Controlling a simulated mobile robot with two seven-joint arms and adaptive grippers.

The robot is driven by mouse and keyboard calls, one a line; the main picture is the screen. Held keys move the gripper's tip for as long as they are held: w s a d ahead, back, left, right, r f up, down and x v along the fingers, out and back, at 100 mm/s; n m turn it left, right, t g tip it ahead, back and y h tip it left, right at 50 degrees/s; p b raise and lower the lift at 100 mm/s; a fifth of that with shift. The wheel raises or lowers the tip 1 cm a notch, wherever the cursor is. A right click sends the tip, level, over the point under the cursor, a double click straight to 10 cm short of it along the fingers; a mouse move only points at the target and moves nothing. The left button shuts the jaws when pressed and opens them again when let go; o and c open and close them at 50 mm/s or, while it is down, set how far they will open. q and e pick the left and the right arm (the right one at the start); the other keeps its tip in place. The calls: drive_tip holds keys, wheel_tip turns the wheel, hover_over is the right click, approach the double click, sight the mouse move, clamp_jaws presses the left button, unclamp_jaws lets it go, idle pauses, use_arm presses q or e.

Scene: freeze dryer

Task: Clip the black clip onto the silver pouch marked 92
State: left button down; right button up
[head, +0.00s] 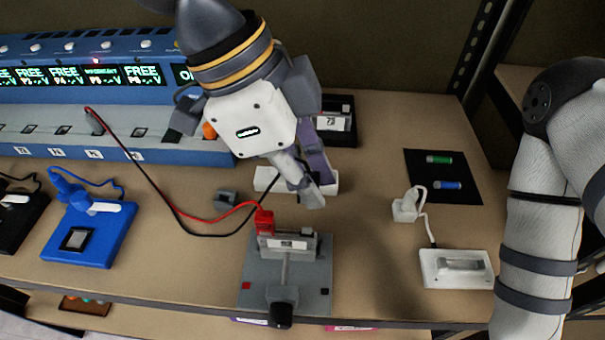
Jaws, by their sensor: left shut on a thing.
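A silver pouch (288,245) stands in the grey clamp fixture (252,285) at the front middle; its small label is too small to read. A red clip (265,222) sits at the pouch's upper left edge, with a red wire running left. My left gripper (310,188) is above and behind the pouch, fingers pointing down, apart from it. It is shut on the black clip, which the fingers hide. The black wire (215,236) runs up to those fingers. My right arm stands at the right edge; its gripper is out of view.
A blue instrument (190,125) with displays fills the back left. A blue holder (115,245) stands left, a black holder (345,140) behind the gripper. Right are a black mat (425,170) with green and blue cylinders and a white corded holder (430,270). A small grey block (226,200) lies left.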

sight(307, 228)
use_arm(q)
drive_tip(key=shift+f, duration=3.55)
drive_tip(key=shift+r, duration=0.5)
drive_tip(key=shift+f, duration=1.2)
drive_tip(key=c, duration=1.5)
unclamp_jaws()
